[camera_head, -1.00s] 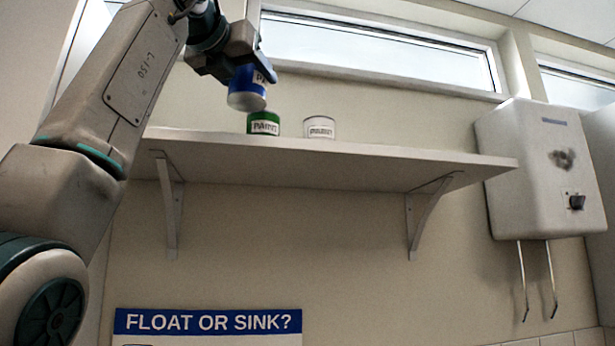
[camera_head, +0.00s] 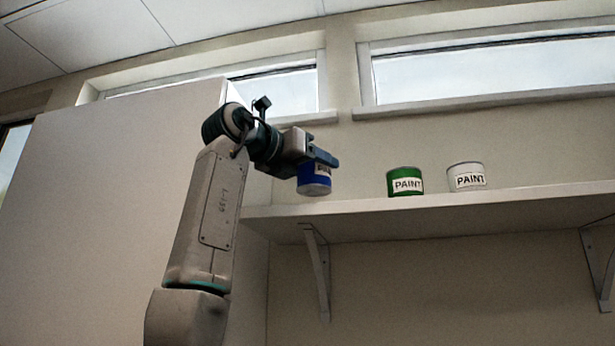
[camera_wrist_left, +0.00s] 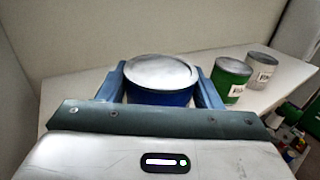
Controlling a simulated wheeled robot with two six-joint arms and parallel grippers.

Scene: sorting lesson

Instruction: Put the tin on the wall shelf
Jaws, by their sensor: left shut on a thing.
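My left gripper (camera_head: 320,160) is shut on a blue tin (camera_head: 314,182), which hangs nearly upright over the left end of the wall shelf (camera_head: 450,218). The tin's lower rim shows slightly above the shelf's front edge; I cannot tell whether it touches the shelf top. In the left wrist view the blue tin (camera_wrist_left: 160,75) sits between both fingers, its pale lid facing up, with the shelf top (camera_wrist_left: 290,68) around it. The fingers hide part of its label. My right gripper is not in view.
A green paint tin (camera_head: 405,182) and a white paint tin (camera_head: 466,177) stand on the shelf, right of the blue tin. Free shelf room lies between the blue and green tins. A large pale panel (camera_head: 110,200) stands at left. Windows (camera_head: 480,72) are above.

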